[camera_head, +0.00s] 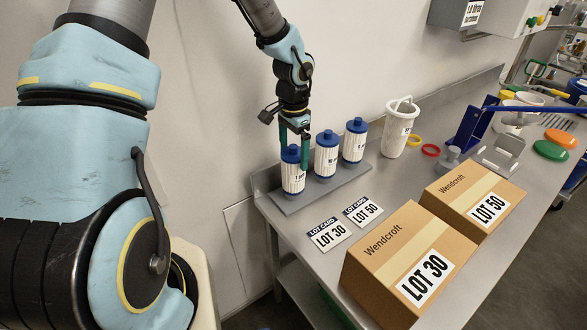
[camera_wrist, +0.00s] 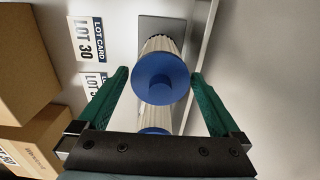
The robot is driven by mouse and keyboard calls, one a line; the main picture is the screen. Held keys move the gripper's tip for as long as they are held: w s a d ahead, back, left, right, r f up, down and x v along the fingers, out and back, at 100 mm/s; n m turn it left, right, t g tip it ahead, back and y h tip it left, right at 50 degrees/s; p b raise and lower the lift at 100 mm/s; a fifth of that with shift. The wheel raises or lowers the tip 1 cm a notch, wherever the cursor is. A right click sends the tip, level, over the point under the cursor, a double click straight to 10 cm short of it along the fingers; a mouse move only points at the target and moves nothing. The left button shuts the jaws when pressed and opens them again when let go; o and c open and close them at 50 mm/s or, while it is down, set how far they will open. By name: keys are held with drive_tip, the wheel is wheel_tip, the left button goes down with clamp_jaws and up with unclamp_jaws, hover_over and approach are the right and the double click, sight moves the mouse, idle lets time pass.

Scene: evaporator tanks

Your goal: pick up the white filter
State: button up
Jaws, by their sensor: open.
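Three white pleated filters with blue caps stand upright in a row on a grey plate: the left one (camera_head: 293,178), the middle one (camera_head: 326,158) and the right one (camera_head: 354,143). Each has a small printed label, too small to read surely. My gripper (camera_head: 293,160) is open over the left filter, one green finger on each side of its cap. In the wrist view, the left filter's blue cap (camera_wrist: 160,77) lies between my open fingers, with gaps on both sides. The middle filter's cap (camera_wrist: 154,131) is partly hidden by my gripper.
The grey plate (camera_head: 290,206) sits on a metal bench (camera_head: 386,190) against the wall. A white handled basket (camera_head: 398,130) stands right of the filters. Lot cards (camera_head: 330,234) lie in front. Boxes LOT 30 (camera_head: 385,255) and LOT 50 (camera_head: 465,190) stand nearer the front edge.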

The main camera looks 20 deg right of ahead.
drive_tip(key=shift+f, duration=1.15)
drive_tip(key=c, duration=1.3)
drive_tip(key=shift+r, duration=0.1)
drive_tip(key=shift+c, duration=0.2)
